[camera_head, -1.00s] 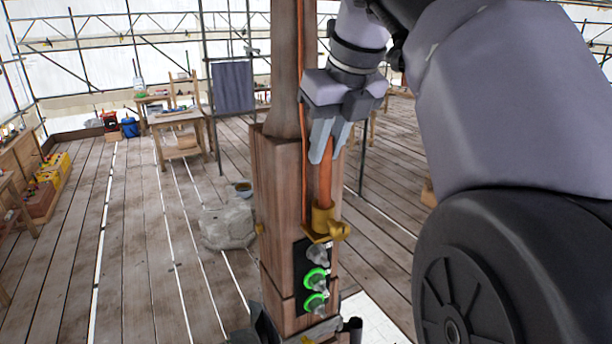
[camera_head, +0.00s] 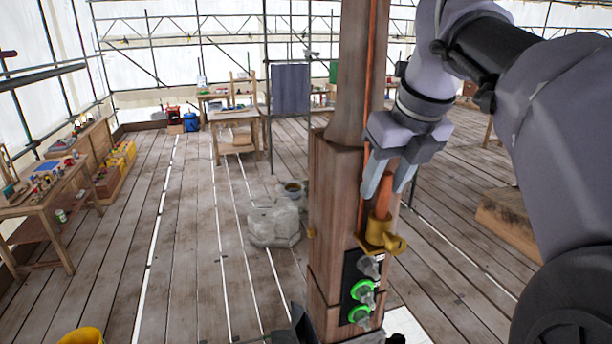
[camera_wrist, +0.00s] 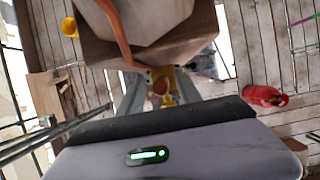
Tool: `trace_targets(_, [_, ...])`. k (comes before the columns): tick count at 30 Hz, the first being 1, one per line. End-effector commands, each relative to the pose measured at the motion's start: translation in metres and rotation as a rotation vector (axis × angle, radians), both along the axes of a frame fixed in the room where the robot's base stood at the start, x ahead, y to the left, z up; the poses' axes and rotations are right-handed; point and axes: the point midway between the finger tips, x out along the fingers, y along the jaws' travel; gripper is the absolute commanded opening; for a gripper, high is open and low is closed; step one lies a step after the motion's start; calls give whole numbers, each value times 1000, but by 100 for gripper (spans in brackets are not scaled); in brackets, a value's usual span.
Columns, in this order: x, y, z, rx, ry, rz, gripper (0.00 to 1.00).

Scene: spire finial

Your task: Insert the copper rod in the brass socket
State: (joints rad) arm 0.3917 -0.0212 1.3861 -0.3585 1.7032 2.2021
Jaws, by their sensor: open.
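The copper rod (camera_head: 382,207) stands upright with its lower end in the brass socket (camera_head: 377,236), which is fixed on the wooden post. Only a short length of rod shows above the socket. My gripper (camera_head: 387,194) is open, with its two fingers on either side of the rod's upper part; a gap shows between the fingertips. In the wrist view, the rod's round end (camera_wrist: 160,87) lies between my spread fingers, with the brass socket (camera_wrist: 172,73) behind it. How deep the rod sits is hidden inside the socket.
The wooden post (camera_head: 335,200) stands close to my gripper, with an orange copper strip (camera_wrist: 117,35) along it. A black panel (camera_head: 357,290) below the socket has two green-lit rings. A stone block (camera_head: 275,223) lies on the plank floor. Workbenches stand at left.

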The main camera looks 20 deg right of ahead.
Motion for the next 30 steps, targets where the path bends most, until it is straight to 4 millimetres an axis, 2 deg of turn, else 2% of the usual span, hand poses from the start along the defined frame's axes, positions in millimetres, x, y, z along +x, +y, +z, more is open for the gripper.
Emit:
trace_targets(4, [-1,0,2,0,-1,0,41])
trace_targets(7, [-5,-1,14,-3,-3,-1,41])
trace_targets(16, [-32,-2,81,-2,-3,-2,41])
trace_targets(21, [-43,-2,106,-2,-1,0,41])
trace_targets(30, [-46,-1,112,0,-1,1,41])
